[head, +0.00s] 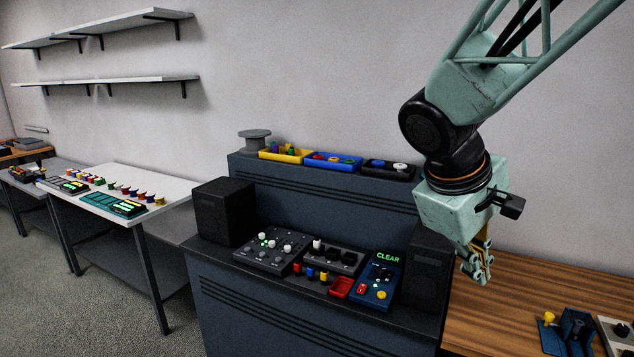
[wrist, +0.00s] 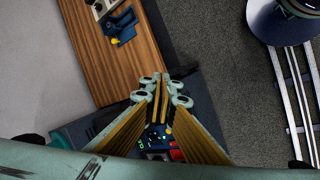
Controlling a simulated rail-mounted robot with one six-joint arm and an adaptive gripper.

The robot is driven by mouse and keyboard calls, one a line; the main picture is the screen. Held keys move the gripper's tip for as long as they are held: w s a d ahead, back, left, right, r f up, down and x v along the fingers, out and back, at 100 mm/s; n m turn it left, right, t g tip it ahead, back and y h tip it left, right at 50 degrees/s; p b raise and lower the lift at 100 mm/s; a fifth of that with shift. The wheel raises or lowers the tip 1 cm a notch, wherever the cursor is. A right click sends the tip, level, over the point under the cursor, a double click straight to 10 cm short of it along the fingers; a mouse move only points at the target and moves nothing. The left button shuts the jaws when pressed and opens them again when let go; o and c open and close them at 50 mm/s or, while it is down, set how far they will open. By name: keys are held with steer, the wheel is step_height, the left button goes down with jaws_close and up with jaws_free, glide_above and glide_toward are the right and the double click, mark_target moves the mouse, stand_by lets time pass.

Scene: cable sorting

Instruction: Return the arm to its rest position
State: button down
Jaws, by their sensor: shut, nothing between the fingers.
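My gripper (head: 478,268) hangs from the green arm at the right of the head view, above the gap between the dark console and the wooden bench. It is empty. In the wrist view its fingers (wrist: 160,88) come together at the tips, with nothing between them. The arm is raised and comes in from the top right of the head view. The dark console (head: 290,322) stands below and to the left of the gripper. A blue panel (head: 372,300) with a green "CLEAR" display sits on it and also shows in the wrist view (wrist: 150,140).
A wooden bench (head: 500,318) at the right holds a blue device (head: 572,328). Black speakers (head: 225,210) flank the console controls. Yellow, blue and black trays line the console's upper ledge. A white table (head: 120,180) and wall shelves (head: 110,80) are at the left. Open air surrounds the gripper.

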steer(key=s+a+r+m+y, duration=0.1)
steer(key=s+a+m, duration=0.1)
steer(key=s, duration=0.6)
steer(key=s+a+r+m+y, duration=0.1)
steer(key=s+a, duration=0.3)
steer(key=s, duration=0.4)
steer(key=s+a+r+m+t+y, duration=0.1)
steer(key=s+a+r+m+y, duration=0.1)
steer(key=s, duration=0.6)
steer(key=shift+s+a+m+y, duration=0.3)
steer(key=shift+a+m+y, duration=0.2)
steer(key=shift+y, duration=0.1)
